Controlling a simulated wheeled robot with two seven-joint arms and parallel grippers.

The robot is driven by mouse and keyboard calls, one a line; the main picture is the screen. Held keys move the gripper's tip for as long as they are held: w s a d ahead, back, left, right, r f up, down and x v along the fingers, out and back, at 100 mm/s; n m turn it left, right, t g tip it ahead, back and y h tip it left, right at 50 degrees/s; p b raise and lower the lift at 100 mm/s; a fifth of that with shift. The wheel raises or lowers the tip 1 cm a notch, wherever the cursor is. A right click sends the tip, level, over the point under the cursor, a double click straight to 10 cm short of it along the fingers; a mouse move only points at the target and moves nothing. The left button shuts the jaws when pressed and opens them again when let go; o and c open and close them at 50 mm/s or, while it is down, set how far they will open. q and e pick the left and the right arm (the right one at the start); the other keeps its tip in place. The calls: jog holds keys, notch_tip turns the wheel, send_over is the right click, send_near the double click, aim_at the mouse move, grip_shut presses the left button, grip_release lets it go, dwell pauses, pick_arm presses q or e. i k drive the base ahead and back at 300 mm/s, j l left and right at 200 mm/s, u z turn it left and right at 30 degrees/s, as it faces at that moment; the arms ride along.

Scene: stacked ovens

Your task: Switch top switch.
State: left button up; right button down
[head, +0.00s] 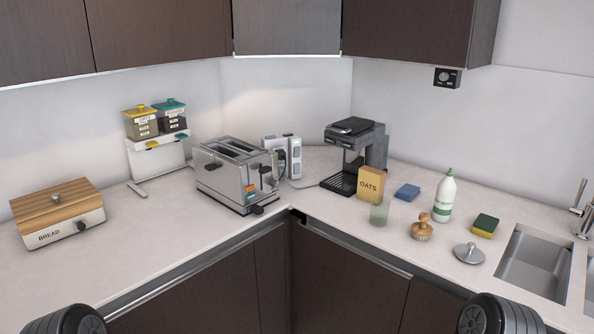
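A white power strip (294,160) stands upright against the back corner, behind the steel toaster (226,177). It has grey parts and a dark plug or cord at its front; its individual switches are too small to make out, and the toaster hides part of it. A small black box with a round dial (447,77) is mounted on the wall under the right upper cabinet. Neither gripper is in view; only dark rounded parts of my arms show at the bottom left and bottom right edges.
A wooden bread box (60,215), canisters on a white stand (155,152) and a coffee machine (356,152) stand on the counter. The front left counter is clear.

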aim_at(296, 153)
jog(key=i+u, duration=0.4)
jog(key=i+l+u, duration=0.1)
jog(key=i+u, duration=0.3)
jog(key=i, duration=0.2)
